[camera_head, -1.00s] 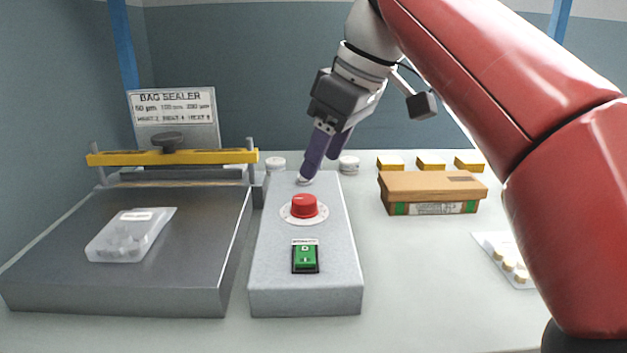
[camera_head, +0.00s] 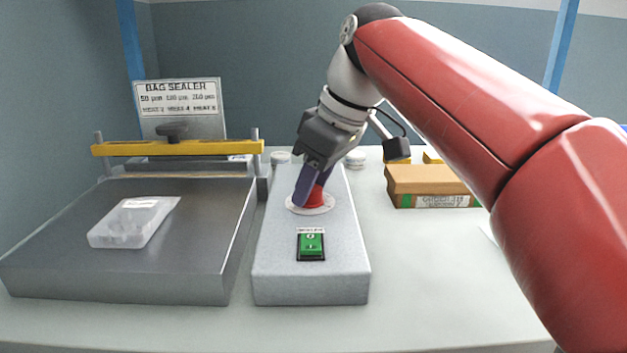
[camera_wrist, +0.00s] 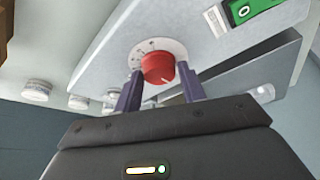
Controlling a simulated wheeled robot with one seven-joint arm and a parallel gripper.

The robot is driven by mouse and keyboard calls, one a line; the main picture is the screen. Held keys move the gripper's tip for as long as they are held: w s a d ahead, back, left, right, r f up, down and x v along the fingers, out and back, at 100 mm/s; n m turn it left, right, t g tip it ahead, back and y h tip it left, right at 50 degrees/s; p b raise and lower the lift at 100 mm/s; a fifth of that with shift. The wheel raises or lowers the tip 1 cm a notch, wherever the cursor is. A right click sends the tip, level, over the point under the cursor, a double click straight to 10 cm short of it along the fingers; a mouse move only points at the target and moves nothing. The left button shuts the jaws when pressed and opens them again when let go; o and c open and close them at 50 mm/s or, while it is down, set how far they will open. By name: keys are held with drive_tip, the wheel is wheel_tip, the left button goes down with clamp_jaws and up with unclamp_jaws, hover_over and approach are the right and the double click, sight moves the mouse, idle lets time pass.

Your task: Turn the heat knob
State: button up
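The red heat knob (camera_head: 317,196) stands on a white round dial (camera_head: 322,209) on top of the grey control box (camera_head: 330,275). My gripper (camera_head: 310,190) is at the knob, its purple fingers pointing down and partly hiding it. In the wrist view the knob (camera_wrist: 158,68) shows a white pointer mark, and the dial's printed marks lie beside it. My gripper's fingers (camera_wrist: 160,88) are apart there, one on each side of the knob. A gap seems to show by the fingers; contact with the knob cannot be made out.
A green switch (camera_head: 310,245) is nearer the front on the same box. The bag sealer (camera_head: 215,215) with a yellow bar (camera_head: 178,149) and a clear bag (camera_head: 130,222) stands at left. A cardboard box (camera_head: 430,185) is at right. The bench front is clear.

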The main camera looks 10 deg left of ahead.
drive_tip(key=c, duration=0.6)
drive_tip(key=shift+o, duration=0.2)
drive_tip(key=shift+m, duration=0.3)
drive_tip(key=shift+s+r+m+t+p, duration=0.1)
drive_tip(key=shift+m+t+p, duration=0.4)
drive_tip(key=shift+m, duration=0.4)
drive_tip(key=shift+m+t+h+p, duration=0.5)
drive_tip(key=shift+m+p, duration=0.3)
drive_tip(key=shift+m, duration=0.9)
drive_tip(key=o, duration=1)
